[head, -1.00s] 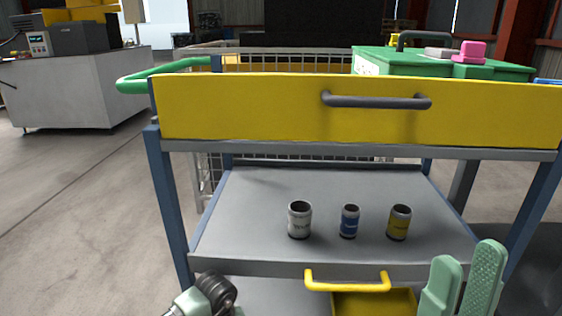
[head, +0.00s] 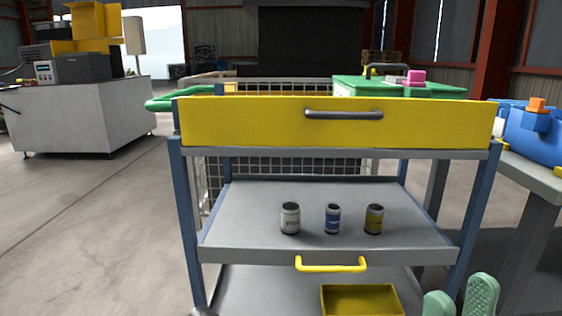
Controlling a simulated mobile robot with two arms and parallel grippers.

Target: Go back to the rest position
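My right gripper (head: 460,298) shows at the bottom right edge of the head view. Its two green fingers stand apart with nothing between them. It is in front of the cart's lower right side, apart from the cart as far as I can tell. Of my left arm, only a small dark piece shows at the bottom edge, left of centre. My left gripper's fingers are not in view.
A blue-framed cart with a closed yellow drawer (head: 240,123) stands ahead. A yellow bin (head: 360,300) is below. A table (head: 535,180) is right; floor is clear left.

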